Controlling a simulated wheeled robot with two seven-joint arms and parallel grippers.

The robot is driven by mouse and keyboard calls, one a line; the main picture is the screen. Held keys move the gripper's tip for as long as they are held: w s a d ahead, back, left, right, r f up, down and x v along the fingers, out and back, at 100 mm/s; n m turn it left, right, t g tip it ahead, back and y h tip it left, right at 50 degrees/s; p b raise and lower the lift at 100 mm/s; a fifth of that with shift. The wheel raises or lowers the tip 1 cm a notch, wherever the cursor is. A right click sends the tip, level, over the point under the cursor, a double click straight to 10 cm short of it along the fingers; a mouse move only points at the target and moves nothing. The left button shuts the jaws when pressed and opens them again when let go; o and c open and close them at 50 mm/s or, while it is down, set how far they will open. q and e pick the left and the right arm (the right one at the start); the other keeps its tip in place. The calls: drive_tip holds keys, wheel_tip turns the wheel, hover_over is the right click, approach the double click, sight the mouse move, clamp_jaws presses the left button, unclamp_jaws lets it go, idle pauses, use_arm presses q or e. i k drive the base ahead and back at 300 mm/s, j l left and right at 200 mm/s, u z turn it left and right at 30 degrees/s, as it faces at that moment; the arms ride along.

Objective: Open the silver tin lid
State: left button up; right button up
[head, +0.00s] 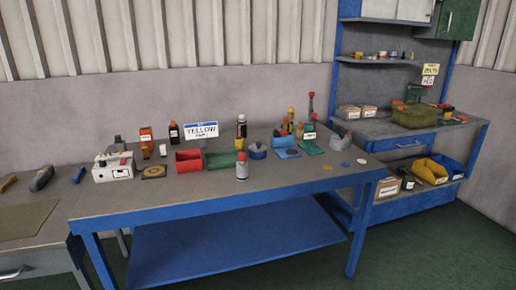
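I cannot surely pick out a silver tin with a lid in the head view. A small silver-grey can (242,170) with a reddish top stands upright near the front middle of the blue-legged workbench (200,199). A low, round, dark blue container (257,152) with a knob-like top sits behind it to the right. A grey, jug-like object (346,140) stands near the bench's right end. Neither my left nor my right gripper is in view.
A red bin (189,161) and a green bin (222,159) stand mid-bench, before a "YELLOW" sign (201,131). A white box (113,167) stands left. Several bottles line the back. The bench's front strip is mostly clear. Blue shelving (408,146) stands right.

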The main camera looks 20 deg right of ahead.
sight(258, 147)
drive_tip(key=i+l, duration=0.3)
drive_tip(key=i, duration=0.2)
drive_tip(key=i+l, duration=0.3)
drive_tip(key=i, duration=0.15)
